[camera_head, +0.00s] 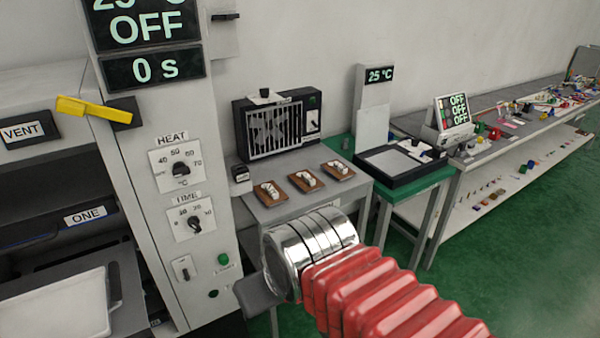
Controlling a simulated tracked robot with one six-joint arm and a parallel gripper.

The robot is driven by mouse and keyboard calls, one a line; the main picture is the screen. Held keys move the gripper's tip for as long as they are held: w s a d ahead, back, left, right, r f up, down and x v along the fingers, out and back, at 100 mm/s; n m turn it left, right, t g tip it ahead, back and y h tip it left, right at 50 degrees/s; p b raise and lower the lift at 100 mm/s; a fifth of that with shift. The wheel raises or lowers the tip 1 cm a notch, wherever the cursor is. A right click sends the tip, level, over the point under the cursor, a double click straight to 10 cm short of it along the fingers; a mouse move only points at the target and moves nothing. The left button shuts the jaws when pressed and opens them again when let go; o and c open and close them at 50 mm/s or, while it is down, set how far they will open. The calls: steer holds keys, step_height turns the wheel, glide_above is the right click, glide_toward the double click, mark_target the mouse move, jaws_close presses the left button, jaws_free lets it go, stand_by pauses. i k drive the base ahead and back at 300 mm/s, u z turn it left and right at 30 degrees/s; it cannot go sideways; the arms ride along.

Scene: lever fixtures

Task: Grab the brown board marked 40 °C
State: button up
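Three small brown boards, a left one (270,193), a middle one (306,181) and a right one (338,169), lie in a row on a grey side table (290,208). Each carries pale pieces on top. Any 40 °C marking is too small to read, so I cannot tell which board bears it. My gripper (257,295) shows only as a dark grey part at the end of my silver wrist and red arm. It is in front of and below the boards, apart from them. Its fingers are mostly hidden, and I see nothing held.
A tall grey cabinet (150,130) with HEAT and TIME dials and a yellow lever (92,108) stands at left. A black fan unit (280,122) stands behind the boards. Right of them is a green table (425,180) with a 25 °C device. Green floor is open at lower right.

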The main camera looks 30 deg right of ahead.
mark_target(271, 193)
steer(key=i, duration=0.35)
steer(key=z, duration=1)
